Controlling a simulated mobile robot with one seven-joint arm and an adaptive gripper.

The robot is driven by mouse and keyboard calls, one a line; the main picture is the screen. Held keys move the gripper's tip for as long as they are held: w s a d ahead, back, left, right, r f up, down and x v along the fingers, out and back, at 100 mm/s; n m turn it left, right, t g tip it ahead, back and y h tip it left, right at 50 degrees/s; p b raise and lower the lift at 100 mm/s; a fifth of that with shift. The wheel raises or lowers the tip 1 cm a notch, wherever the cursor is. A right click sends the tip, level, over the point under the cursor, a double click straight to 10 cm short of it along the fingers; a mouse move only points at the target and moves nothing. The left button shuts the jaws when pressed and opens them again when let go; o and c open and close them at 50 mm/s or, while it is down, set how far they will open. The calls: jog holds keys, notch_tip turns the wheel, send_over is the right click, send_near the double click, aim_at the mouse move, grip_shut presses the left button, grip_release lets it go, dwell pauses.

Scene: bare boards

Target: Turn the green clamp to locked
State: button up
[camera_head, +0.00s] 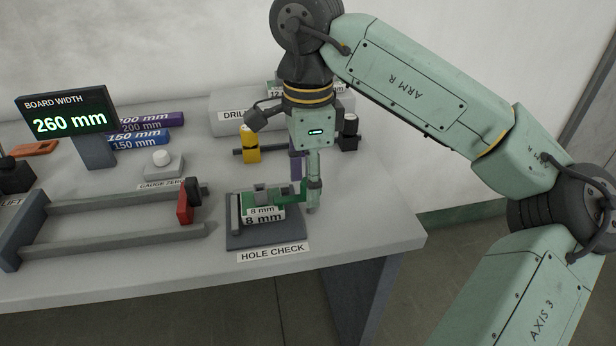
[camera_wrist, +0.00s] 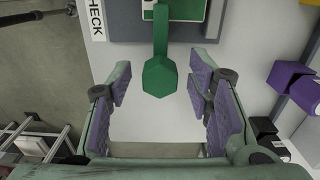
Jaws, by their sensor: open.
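The green clamp shows in the wrist view as a bar with a hexagonal knob (camera_wrist: 160,76) at its near end. In the head view its green part (camera_head: 289,199) is at the right side of the hole check fixture (camera_head: 262,238), partly hidden by my gripper. My gripper (camera_head: 305,188) points down over the fixture's right side. In the wrist view my gripper (camera_wrist: 158,92) is open, with purple pads on both sides of the knob and gaps between. I cannot tell the height gap to the knob. A block marked 8 mm (camera_head: 264,215) sits in the fixture.
A grey rail frame with a red block (camera_head: 185,208) lies to the left. A yellow cylinder (camera_head: 250,146) and a black one (camera_head: 348,133) stand behind my gripper. A display (camera_head: 67,112) reads 260 mm. The table's right part (camera_head: 375,225) is bare.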

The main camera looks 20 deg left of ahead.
notch_tip(320, 180, up, 12)
dwell(0.5)
jog(key=shift+f, duration=0.1)
